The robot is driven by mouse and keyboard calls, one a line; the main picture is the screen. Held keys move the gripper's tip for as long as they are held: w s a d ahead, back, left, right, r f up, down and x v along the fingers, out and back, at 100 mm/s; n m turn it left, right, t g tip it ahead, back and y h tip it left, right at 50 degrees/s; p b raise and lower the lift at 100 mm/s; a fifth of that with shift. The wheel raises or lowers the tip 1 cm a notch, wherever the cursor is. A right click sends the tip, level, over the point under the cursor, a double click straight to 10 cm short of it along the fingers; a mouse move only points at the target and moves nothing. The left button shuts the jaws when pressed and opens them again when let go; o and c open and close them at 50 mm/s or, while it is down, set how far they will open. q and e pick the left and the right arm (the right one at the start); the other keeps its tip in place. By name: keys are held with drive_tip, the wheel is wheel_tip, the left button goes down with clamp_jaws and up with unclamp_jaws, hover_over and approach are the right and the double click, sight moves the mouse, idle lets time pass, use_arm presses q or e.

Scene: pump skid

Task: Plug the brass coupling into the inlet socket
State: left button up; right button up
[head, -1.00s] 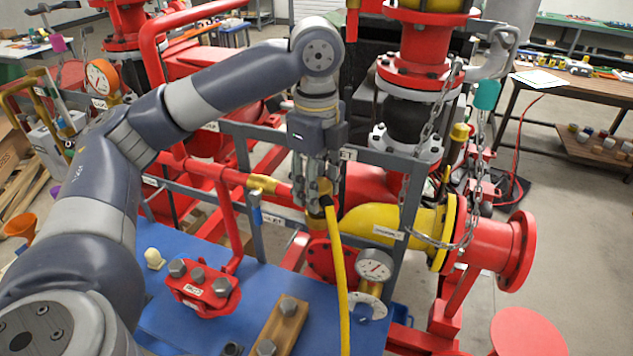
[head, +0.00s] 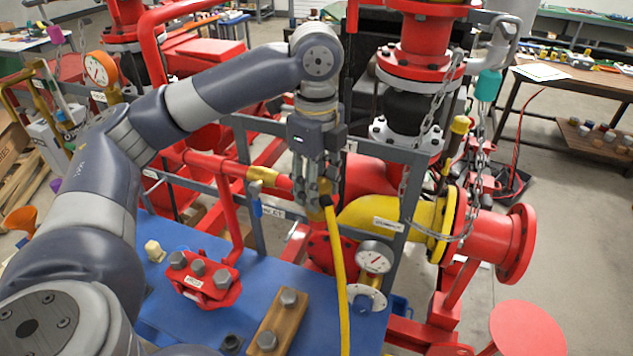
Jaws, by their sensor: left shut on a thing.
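My left gripper (head: 320,190) points down in front of the grey frame and is shut on the brass coupling (head: 325,203). The coupling is mostly hidden by the fingers. A yellow hose (head: 341,262) hangs from it down past the blue deck. I cannot clearly make out the inlet socket, nor tell whether the coupling touches anything. My right gripper is not in view.
A red pipe with a brass valve (head: 261,174) and blue handle runs just left of the gripper. A yellow elbow pipe (head: 390,215) and a pressure gauge (head: 375,257) lie to the right. The blue deck (head: 180,318) carries a red bolted block (head: 203,277) and a wooden block (head: 277,325).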

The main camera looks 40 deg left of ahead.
use_arm(q)
drive_tip(key=o, duration=1.2)
drive_tip(key=shift+o, duration=0.2)
wheel_tip(320, 180, up, 12)
